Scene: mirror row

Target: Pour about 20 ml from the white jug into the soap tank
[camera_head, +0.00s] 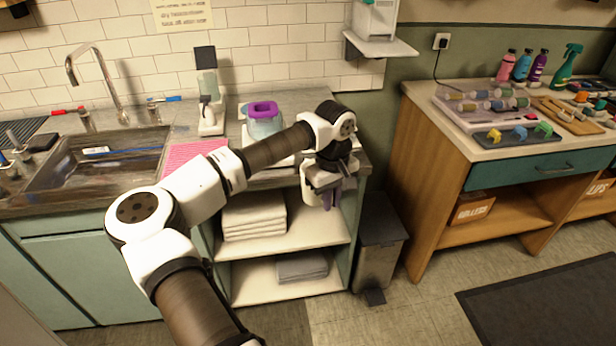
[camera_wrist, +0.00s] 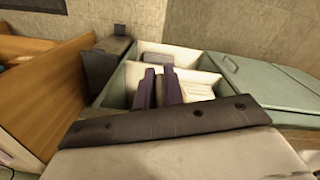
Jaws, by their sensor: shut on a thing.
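My gripper (camera_head: 329,200) hangs in front of the shelf unit below the right end of the counter. Its purple fingers point down in the head view and show close together in the wrist view (camera_wrist: 160,88).
A clear container with a purple rim (camera_head: 263,108) stands on the counter near my forearm. A pink ribbed mat (camera_head: 190,154) lies beside the sink (camera_head: 95,160). A grey bin (camera_head: 379,245) stands right of the shelf unit.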

